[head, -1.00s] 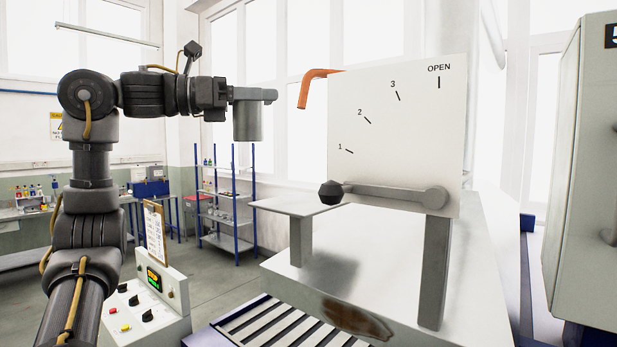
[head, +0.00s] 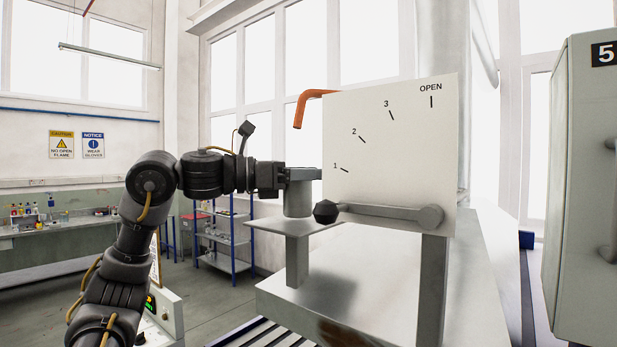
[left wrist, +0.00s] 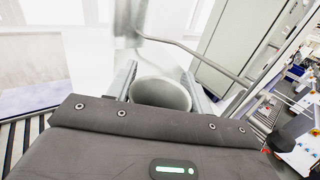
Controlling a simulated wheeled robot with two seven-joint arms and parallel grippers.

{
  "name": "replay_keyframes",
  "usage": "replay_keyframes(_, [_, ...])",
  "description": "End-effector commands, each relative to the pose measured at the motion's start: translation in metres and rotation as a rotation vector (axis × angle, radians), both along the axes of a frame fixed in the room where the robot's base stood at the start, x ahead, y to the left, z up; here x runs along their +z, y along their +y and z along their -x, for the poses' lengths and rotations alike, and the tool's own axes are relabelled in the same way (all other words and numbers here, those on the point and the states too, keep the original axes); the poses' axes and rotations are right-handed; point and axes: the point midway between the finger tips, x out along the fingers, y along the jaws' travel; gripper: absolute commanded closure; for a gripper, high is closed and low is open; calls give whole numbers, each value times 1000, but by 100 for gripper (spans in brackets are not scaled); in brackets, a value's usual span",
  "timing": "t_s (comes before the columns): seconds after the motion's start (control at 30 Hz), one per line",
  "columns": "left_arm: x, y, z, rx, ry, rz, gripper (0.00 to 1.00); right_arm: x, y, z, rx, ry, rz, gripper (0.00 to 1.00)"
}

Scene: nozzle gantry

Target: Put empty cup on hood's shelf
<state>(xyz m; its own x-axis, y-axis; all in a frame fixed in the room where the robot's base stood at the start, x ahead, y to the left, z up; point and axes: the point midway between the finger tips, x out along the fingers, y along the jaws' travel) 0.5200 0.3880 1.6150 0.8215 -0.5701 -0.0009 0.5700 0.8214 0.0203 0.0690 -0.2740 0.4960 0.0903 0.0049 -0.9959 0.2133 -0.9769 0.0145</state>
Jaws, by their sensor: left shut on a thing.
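My left gripper (head: 302,174) is shut on a grey metal cup (head: 298,199), which hangs upright beneath the fingers. In the left wrist view the cup's round mouth (left wrist: 162,94) sits between the two fingers, and its inside looks plain and empty. The hood's shelf (head: 275,227) is a small flat grey plate on a post. The cup's bottom is at or just over the shelf; I cannot tell if they touch. The white dial panel hides part of the fingertips. My right gripper is not in view.
The white panel (head: 390,130) marked 1, 2, 3, OPEN carries a lever (head: 385,214) with a black knob close right of the cup. An orange bent pipe (head: 302,108) is above. A grey cabinet (head: 580,190) stands at right, blue-posted racks (head: 222,235) behind.

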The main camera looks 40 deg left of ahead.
Motion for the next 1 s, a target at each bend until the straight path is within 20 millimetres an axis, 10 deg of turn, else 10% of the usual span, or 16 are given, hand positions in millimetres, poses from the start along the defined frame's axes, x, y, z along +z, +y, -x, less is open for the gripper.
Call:
replay_keyframes(0.5, [-12, 0, 0, 0, -1, 1, 84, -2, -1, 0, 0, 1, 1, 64])
replay_keyframes(0.53, [-11, 0, 0, 0, 0, 0, 45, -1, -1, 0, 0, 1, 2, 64])
replay_keyframes(0.67, [-11, 0, 0, 0, 0, 0, 28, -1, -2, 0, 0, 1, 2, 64])
replay_keyframes(1.0, [-6, 0, 0, 0, -1, 1, 27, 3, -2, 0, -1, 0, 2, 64])
